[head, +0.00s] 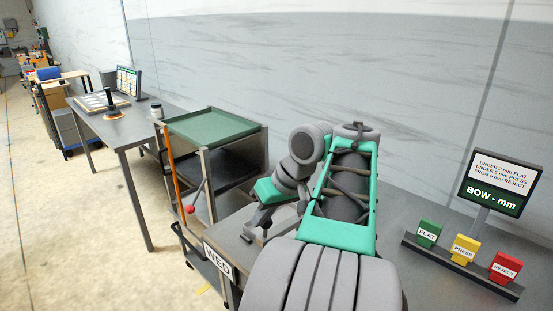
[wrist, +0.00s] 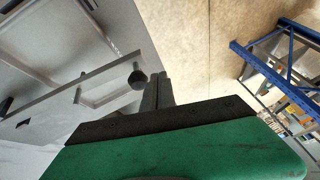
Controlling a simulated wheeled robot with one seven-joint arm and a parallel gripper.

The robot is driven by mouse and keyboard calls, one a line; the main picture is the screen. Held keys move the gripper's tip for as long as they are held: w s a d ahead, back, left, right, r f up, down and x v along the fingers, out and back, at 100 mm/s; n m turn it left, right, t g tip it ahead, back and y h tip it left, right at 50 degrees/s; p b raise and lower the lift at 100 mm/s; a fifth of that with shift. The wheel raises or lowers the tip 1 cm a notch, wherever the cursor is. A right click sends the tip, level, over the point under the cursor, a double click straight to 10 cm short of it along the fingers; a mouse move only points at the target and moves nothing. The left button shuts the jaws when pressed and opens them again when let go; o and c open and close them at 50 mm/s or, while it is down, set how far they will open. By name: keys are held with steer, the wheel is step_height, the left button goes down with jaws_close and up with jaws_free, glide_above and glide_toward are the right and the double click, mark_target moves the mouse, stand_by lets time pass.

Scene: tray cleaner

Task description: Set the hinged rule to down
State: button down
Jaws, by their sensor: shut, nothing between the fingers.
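A thin orange strip (head: 173,165), which looks like the hinged rule, stands nearly upright along the left front side of the green-topped cleaner cart (head: 212,127). Its hinge is too small to make out. A lever with a red ball (head: 190,209) is just right of its lower part. My gripper (head: 250,234) is right of the strip and apart from it, low by the cart's right side and partly hidden by my arm. In the wrist view my gripper (wrist: 159,78) is shut and empty, with a dark round knob (wrist: 138,79) beside its fingertips in the picture.
A grey table (head: 128,125) with a jar (head: 157,110) stands left of the cart. At right, FLAT (head: 428,233), PRESS (head: 464,248) and REJECT (head: 504,267) blocks stand below a BOW sign (head: 498,184). Floor (head: 75,225) is free at left.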

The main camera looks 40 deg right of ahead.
steer(key=s+d+r+p, duration=0.3)
steer(key=d+r, duration=0.1)
steer(key=r, duration=0.2)
steer(key=s+d+r+p, duration=0.2)
steer(key=s+d+r, duration=0.15)
steer(key=r, duration=0.25)
steer(key=b, duration=0.7)
glide_toward(271, 219)
steer(key=shift+h, duration=0.3)
steer(key=x, duration=0.6)
steer(key=shift+w+a+f, duration=0.1)
steer(key=shift+a+f, duration=0.15)
steer(key=shift+f, duration=0.05)
